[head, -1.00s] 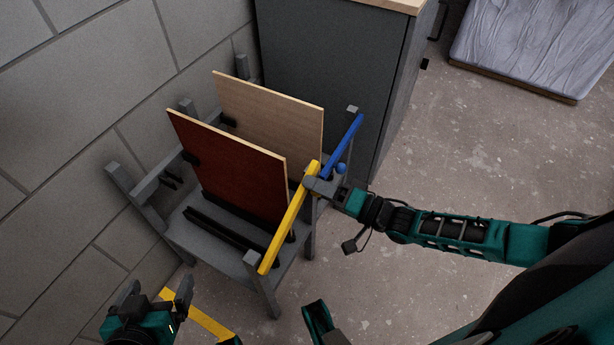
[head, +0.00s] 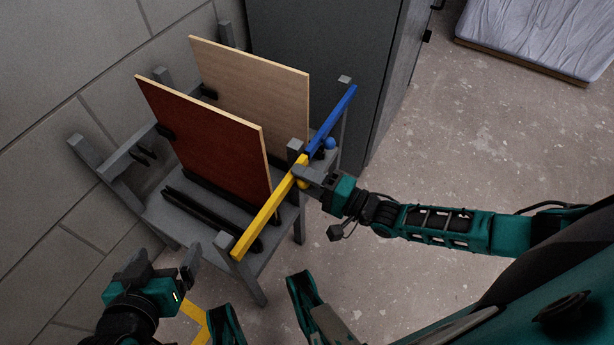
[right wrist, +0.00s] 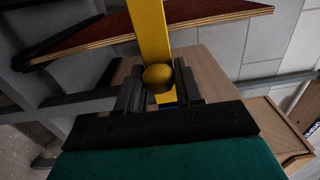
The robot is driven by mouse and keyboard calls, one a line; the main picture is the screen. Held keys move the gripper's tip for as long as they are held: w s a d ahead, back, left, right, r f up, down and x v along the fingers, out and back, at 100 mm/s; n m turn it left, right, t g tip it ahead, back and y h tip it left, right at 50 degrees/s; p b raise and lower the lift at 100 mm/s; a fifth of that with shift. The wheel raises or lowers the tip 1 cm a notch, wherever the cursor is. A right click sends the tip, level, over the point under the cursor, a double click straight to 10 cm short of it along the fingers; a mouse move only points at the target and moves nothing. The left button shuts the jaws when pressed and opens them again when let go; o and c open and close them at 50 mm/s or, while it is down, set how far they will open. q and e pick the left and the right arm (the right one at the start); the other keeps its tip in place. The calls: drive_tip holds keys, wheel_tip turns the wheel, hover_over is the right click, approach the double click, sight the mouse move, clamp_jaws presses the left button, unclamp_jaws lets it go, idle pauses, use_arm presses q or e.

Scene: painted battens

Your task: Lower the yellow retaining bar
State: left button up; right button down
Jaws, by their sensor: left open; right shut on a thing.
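The yellow retaining bar (head: 262,220) runs along the front of a grey rack (head: 142,205), before a dark red panel (head: 205,135). Its far end lies close to the lower end of a blue bar (head: 335,115), roughly in line with it. My right gripper (head: 303,178) is shut at the yellow bar's far end. In the right wrist view, a round yellow knob (right wrist: 158,77) on the bar sits between the fingers of this gripper (right wrist: 160,90). My left gripper (head: 163,264) is open and empty, left of the bar's near end and apart from the rack.
A pale wood panel (head: 255,80) stands behind the red one. A dark grey cabinet (head: 320,45) stands behind the rack. A block wall (head: 50,90) closes the left side. Concrete floor (head: 430,130) is clear to the right, with a wrapped stack (head: 540,35) at the back.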

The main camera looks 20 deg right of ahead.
use_arm(q)
drive_tip(key=shift+a, duration=0.1)
use_arm(e)
drive_tip(key=shift+s+f, duration=0.1)
drive_tip(key=shift+f, duration=0.15)
drive_tip(key=c, duration=1.1)
unclamp_jaws()
drive_tip(key=shift+o, duration=1.4)
use_arm(q)
drive_tip(key=shift+s+a+r+p, duration=0.15)
drive_tip(key=shift+a+r+p, duration=0.25)
drive_tip(key=shift+p, duration=0.75)
use_arm(e)
drive_tip(key=v, duration=1.3)
use_arm(q)
drive_tip(key=shift+d, duration=0.15)
